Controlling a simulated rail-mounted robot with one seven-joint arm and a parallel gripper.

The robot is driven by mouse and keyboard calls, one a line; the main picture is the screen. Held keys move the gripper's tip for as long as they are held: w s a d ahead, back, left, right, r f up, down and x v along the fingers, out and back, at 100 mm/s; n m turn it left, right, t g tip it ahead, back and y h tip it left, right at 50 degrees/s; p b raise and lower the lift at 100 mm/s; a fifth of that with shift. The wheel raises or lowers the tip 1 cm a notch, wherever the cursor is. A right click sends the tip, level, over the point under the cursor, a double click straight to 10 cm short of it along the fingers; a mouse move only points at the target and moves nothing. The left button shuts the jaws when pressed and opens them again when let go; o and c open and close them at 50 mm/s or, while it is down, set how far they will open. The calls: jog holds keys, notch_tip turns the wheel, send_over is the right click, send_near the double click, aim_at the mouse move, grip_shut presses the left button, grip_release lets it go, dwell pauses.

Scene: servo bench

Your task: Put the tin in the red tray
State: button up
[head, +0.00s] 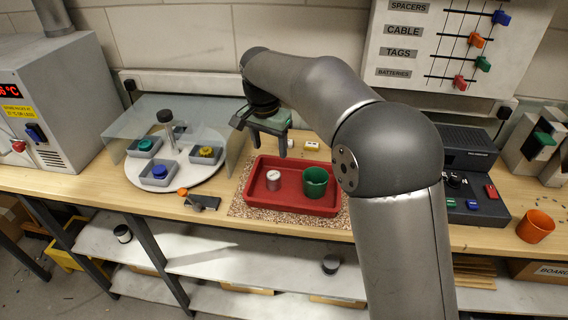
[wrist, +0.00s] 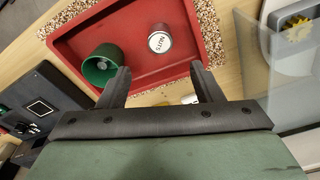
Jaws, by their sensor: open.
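A small white tin (head: 273,180) with a greyish top stands upright on the floor of the red tray (head: 292,207), in its left half. In the wrist view the tin (wrist: 160,42) shows the word NUTS, and the red tray (wrist: 80,26) lies beyond my fingers. My gripper (head: 268,146) is open and empty, above and behind the tray's back edge. In the wrist view my gripper's fingers (wrist: 160,72) are spread apart, with the tin beyond the gap and not touched.
A green cup (head: 315,182) stands in the tray, right of the tin. The tray rests on a speckled mat (head: 240,206). Left is a round white turntable (head: 190,180) with grey bins and a clear shield (head: 125,122). Small white and yellow items (head: 312,146) lie behind the tray.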

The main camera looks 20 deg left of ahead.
jog(key=shift+r, duration=0.15)
jog(key=s+d+n, duration=0.1)
jog(key=s+d, duration=0.3)
jog(key=d, duration=0.7)
jog(key=s+d, duration=0.5)
jog(key=d, duration=0.5)
jog(key=s+d+f+n, duration=0.1)
jog(key=s+d+f, duration=0.2)
jog(key=s+d, duration=0.3)
jog(key=s+d+f+n+g, duration=0.1)
jog(key=s+d+f, duration=0.2)
jog(key=s+d, duration=0.4)
jog(key=s, duration=0.5)
jog(key=shift+s+f, duration=0.35)
jog(key=shift+s, duration=0.05)
